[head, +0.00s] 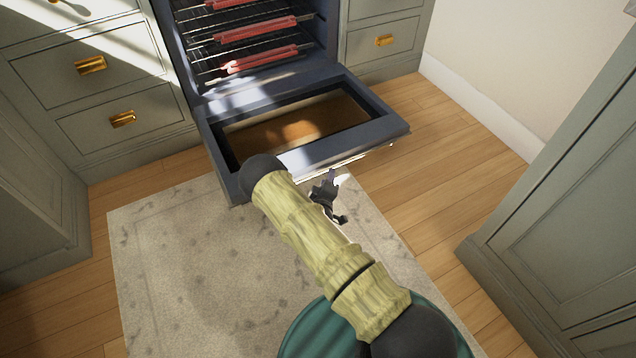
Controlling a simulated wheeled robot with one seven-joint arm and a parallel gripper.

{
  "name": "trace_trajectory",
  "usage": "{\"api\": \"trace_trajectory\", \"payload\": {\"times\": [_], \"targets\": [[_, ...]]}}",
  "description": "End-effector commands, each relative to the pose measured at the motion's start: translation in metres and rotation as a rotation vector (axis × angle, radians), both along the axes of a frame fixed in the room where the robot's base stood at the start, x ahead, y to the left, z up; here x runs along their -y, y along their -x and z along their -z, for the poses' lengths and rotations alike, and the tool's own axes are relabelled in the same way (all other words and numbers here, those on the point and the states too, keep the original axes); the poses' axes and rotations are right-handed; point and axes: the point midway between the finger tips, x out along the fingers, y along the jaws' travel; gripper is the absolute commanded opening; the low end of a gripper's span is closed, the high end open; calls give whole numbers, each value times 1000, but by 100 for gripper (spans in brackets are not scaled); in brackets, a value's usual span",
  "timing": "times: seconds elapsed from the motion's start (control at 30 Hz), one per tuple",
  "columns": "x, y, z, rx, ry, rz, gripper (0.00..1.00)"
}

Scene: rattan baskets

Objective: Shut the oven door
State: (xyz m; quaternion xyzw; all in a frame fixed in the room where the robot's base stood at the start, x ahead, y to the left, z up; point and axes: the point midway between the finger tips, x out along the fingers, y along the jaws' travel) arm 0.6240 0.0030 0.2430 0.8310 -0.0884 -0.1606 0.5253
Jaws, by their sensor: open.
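The oven door (379,128) hangs fully open, lying about flat in front of the oven (327,40). It has a dark frame around a brownish glass pane, and a light handle strip along its front edge. My gripper (340,199) is a small dark shape near the door's front edge, over the rug side. It is open and holds nothing that I can see. Whether it touches the door edge I cannot tell.
Oven racks with red front strips (256,30) sit inside the oven. Drawers with brass handles (122,119) flank it. A pale rug (165,260) lies before the door. A grey-green cabinet (560,200) stands at the right. Wooden floor (440,170) is clear right of the door.

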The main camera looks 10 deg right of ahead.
Motion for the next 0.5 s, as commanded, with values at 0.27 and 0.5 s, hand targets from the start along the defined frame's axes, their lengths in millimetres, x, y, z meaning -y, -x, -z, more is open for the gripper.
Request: {"api": "trace_trajectory", "payload": {"times": [0.27,0.5], "targets": [[-17,33,110,179,324,-188,44],[-23,47,126,246,416,-245,44]]}}
